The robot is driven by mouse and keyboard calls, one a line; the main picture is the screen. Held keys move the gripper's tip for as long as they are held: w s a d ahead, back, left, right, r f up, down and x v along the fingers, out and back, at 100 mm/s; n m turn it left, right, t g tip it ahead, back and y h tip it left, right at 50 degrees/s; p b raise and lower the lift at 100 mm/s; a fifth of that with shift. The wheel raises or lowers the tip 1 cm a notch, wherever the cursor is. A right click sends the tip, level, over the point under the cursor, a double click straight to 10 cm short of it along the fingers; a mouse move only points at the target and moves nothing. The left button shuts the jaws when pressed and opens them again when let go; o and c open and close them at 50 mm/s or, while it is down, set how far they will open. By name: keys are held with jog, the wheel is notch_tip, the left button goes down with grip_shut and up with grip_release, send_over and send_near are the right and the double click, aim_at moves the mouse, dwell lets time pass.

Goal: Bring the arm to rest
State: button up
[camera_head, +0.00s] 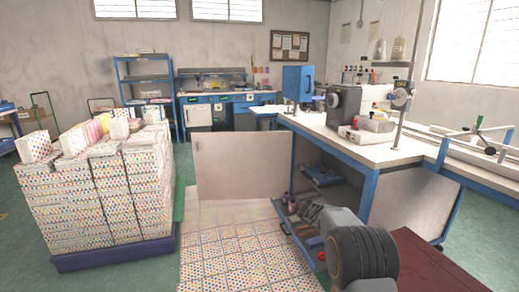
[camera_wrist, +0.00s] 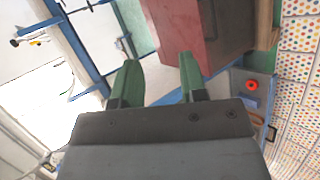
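In the wrist view, my gripper (camera_wrist: 159,62) shows two green fingers standing apart, with nothing held between them. Beyond the fingertips is a dark red box or cabinet (camera_wrist: 180,32); I cannot tell how far it is from them. In the head view, part of my arm (camera_head: 362,250) shows at the lower right, in front of the workbench (camera_head: 345,146). My gripper's fingers are hidden in that view.
A cabinet door (camera_head: 243,165) stands open left of the bench, with tools on the low shelf (camera_head: 306,240). A dark red surface (camera_head: 435,268) lies beside my arm. Stacked dotted boxes (camera_head: 95,195) stand on a pallet (camera_head: 115,254) at left.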

jog(key=s+a+r+t+y+p, duration=0.1)
jog(key=s+a+r+y+p, duration=0.2)
jog(key=s+r+p, duration=0.5)
jog(key=s+a+r+t+y+p, duration=0.1)
jog(key=s+a+r+y+p, duration=0.3)
jog(key=r, duration=0.8)
jog(key=s+a+r+t+y+p, duration=0.1)
jog(key=s+a+r+y+p, duration=0.1)
jog(key=s+a+r+p, duration=0.2)
jog(key=s+a+r+t+y+p, duration=0.2)
jog(key=s+r+p, duration=0.3)
jog(key=s, duration=0.6)
jog(key=shift+a+r+n+t, duration=0.3)
jog(key=shift+a+r+n, duration=0.1)
jog(key=shift+a+r, duration=0.4)
jog(key=shift+f, duration=0.1)
